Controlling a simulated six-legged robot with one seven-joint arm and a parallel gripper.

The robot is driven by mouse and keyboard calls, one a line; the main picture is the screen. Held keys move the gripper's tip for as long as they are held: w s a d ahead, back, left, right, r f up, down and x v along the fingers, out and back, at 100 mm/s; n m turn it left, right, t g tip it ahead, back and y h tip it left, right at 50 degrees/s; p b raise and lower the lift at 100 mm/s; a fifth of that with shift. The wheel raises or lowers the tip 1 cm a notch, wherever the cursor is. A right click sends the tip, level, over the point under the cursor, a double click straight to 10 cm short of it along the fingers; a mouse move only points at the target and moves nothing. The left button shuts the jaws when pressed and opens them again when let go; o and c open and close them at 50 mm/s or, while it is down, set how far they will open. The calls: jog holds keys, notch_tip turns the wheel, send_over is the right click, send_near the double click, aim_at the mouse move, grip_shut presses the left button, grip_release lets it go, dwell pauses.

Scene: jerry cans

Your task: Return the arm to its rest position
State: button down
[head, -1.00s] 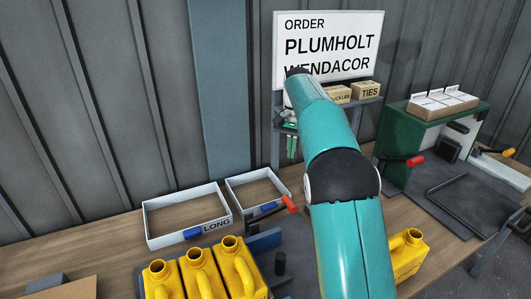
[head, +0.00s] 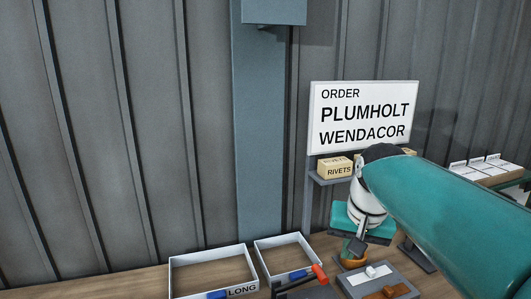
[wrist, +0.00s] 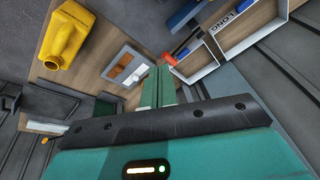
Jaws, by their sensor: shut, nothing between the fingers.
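My arm, teal with black and white joints, enters the head view from the right. My gripper (head: 357,250) is at its end, low in front of the order sign and partly hidden. In the wrist view my gripper's two pale green fingers (wrist: 158,86) lie together, shut with nothing between them. They are above the wooden bench, beside a grey panel with a white and an orange lever (wrist: 127,70). The panel also shows in the head view (head: 350,285).
A yellow jerry can (wrist: 66,38) lies in the wrist view's upper left. Two white trays (head: 214,262), one marked LONG, and a red-handled tool (head: 320,274) sit on the bench. The sign (head: 362,118) reads PLUMHOLT WENDACOR. A RIVETS box (head: 336,169) is on a shelf.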

jog(key=s+f+n+t, duration=0.1)
jog(key=s+f, duration=0.3)
jog(key=s, duration=0.3)
jog(key=s+a+f+n+t, duration=0.1)
jog(key=s+f, duration=0.2)
jog(key=s, duration=0.5)
jog(key=shift+f+n+h, duration=0.3)
jog(key=shift+f, duration=0.1)
